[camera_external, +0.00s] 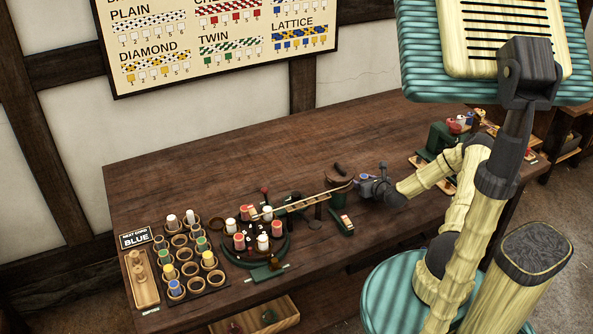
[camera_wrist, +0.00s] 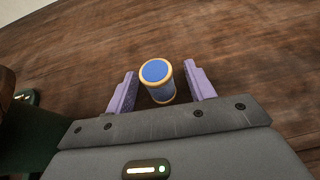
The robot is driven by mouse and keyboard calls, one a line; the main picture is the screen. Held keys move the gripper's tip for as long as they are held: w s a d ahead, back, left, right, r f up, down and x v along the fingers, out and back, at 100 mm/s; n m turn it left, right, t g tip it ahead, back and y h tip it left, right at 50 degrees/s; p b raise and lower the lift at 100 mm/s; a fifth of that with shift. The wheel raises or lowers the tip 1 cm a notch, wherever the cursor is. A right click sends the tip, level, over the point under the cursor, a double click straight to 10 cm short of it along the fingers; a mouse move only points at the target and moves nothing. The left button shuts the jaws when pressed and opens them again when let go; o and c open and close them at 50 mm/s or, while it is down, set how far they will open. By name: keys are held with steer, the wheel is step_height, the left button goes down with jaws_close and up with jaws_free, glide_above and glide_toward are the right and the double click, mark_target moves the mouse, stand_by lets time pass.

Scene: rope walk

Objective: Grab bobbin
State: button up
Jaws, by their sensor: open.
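A blue bobbin (camera_wrist: 157,82) with tan rims stands on the dark wooden table in the wrist view, its blue top facing the camera. My gripper (camera_wrist: 160,72) is open, with one lilac finger on each side of the bobbin. Gaps show between the bobbin and both fingers, so I am not holding it. In the external view my gripper (camera_external: 368,185) is low over the middle of the table, to the right of the braiding stand. The bobbin there is small and largely hidden by my gripper.
A braiding stand (camera_external: 262,248) with red and white bobbins is left of my gripper. Further left are a rack of round cups (camera_external: 184,254), some holding bobbins, and a sign (camera_external: 136,240) reading "NEXT CORD BLUE". The table's back is clear.

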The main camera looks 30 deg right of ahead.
mark_target(364, 176)
steer(key=c, duration=1)
steer(key=shift+c, duration=0.2)
steer(key=shift+r, duration=0.15)
step_height(364, 176, up, 10)
steer(key=shift+f+b, duration=0.1)
steer(key=shift+b, duration=0.3)
